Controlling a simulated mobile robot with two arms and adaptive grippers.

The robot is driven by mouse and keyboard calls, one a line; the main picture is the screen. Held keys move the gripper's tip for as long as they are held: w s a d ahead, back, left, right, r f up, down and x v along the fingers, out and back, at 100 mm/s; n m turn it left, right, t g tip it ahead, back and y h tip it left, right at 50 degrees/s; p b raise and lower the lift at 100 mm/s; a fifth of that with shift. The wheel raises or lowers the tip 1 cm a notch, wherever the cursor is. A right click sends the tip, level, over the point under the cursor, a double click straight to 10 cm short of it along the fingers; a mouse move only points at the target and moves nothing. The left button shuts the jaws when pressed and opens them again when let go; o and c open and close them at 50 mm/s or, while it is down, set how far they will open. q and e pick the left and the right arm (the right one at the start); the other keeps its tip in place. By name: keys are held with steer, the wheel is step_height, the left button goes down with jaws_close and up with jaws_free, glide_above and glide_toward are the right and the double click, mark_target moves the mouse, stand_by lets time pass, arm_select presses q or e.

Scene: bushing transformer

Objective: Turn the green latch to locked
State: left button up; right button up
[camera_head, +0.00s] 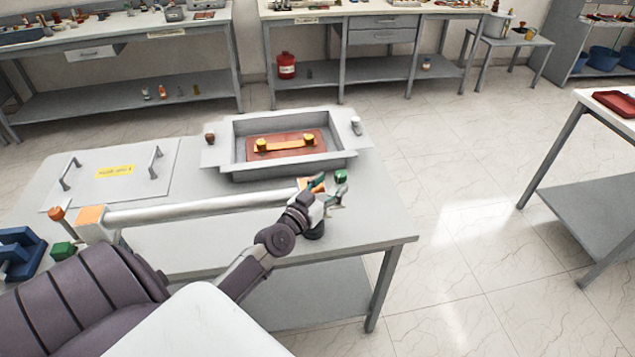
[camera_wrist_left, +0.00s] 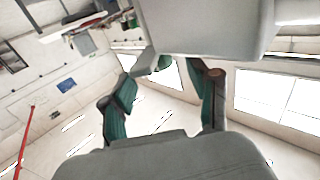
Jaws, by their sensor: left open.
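A small green block (camera_head: 341,176), which looks like the green latch, sits on the workbench top near the front right corner of the grey tray box. Whether it is locked cannot be told. My left gripper (camera_head: 330,189) is open right beside it, at the right end of a long white bar (camera_head: 200,206). In the left wrist view the gripper's teal fingers (camera_wrist_left: 163,105) stand apart, with a green piece (camera_wrist_left: 164,62) beyond them, partly hidden. Contact cannot be told. Another green block (camera_head: 63,250) is at the bar's left end. My right gripper is not in view.
The grey tray box (camera_head: 236,163) holds a red plate with an orange bar and yellow knobs. A lidded panel (camera_head: 113,190) with two handles lies at left. A blue fixture (camera_head: 20,252) stands at the far left. The bench top (camera_head: 385,224) is clear at front right.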

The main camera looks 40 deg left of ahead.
arm_select(q)
steer(key=s, duration=0.7)
steer(key=shift+d, duration=0.2)
